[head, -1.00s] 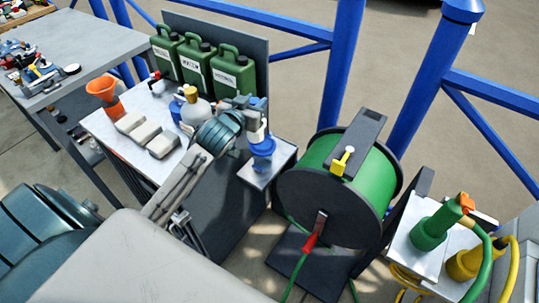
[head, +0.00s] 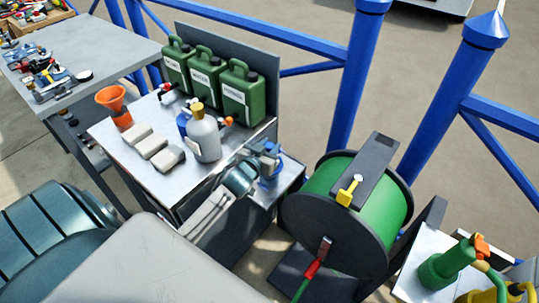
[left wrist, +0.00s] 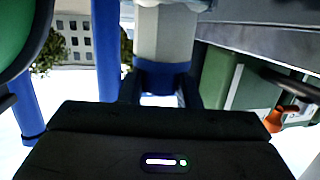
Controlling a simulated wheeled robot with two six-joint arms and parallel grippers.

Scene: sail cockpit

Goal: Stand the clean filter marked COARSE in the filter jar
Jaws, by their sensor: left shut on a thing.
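My left gripper (head: 262,158) is shut on a pale cylindrical filter with a blue band, seen between its fingers in the left wrist view (left wrist: 165,35). That view is upside down, and the filter looks upright in the grip. In the head view the gripper is at the blue filter jar (head: 272,181) on the lower metal stand. The gripper and arm hide much of the filter and jar, so I cannot tell how deep the filter sits. No COARSE marking is readable. My right gripper is not in view.
Left of the stand, a bench (head: 190,178) holds an orange funnel (head: 113,98), pale blocks (head: 152,146), a grey bottle (head: 207,138) and green canisters (head: 240,92). A green hose reel (head: 378,195) stands close on the right. Blue railings (head: 360,75) are behind.

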